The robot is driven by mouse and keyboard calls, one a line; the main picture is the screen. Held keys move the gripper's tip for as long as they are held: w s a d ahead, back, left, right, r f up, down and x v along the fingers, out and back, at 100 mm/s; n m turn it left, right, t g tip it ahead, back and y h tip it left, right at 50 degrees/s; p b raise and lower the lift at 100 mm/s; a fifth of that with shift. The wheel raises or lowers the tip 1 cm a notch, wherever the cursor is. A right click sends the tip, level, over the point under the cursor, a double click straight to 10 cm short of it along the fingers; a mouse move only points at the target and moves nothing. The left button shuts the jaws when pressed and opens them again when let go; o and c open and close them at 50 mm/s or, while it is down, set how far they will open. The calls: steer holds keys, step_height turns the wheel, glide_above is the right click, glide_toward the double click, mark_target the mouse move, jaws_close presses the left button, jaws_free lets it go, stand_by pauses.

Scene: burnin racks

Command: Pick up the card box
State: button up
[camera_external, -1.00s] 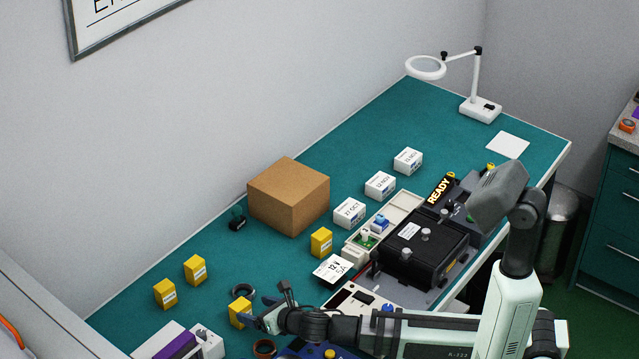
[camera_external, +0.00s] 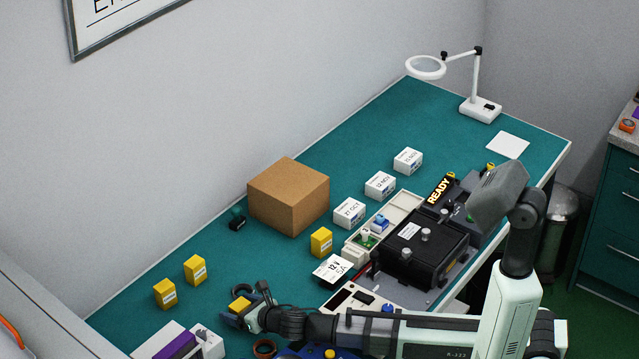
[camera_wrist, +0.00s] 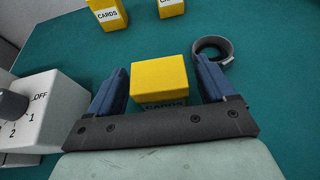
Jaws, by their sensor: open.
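A yellow card box (camera_wrist: 160,80) marked CARDS sits between the two blue fingers of my open gripper (camera_wrist: 160,92) in the wrist view. Gaps show on both sides of the box, and its lower front is partly hidden by the gripper's edge. In the external view my gripper (camera_external: 249,302) is low over the near left of the teal bench, with the box's yellow top (camera_external: 240,304) between its fingers. Two similar yellow boxes (camera_external: 195,270) (camera_external: 165,293) stand further left, and another yellow box (camera_external: 321,242) stands by the cardboard carton.
A dark ring (camera_wrist: 212,50) lies close to the right finger. A white unit with a knob (camera_wrist: 30,112) stands close on the left. A brown carton (camera_external: 288,195), white date boxes (camera_external: 349,212) and a black fixture (camera_external: 425,250) stand further along.

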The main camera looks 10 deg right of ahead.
steer(key=c, duration=1)
steer(key=shift+c, duration=0.4)
steer(key=shift+r, duration=0.15)
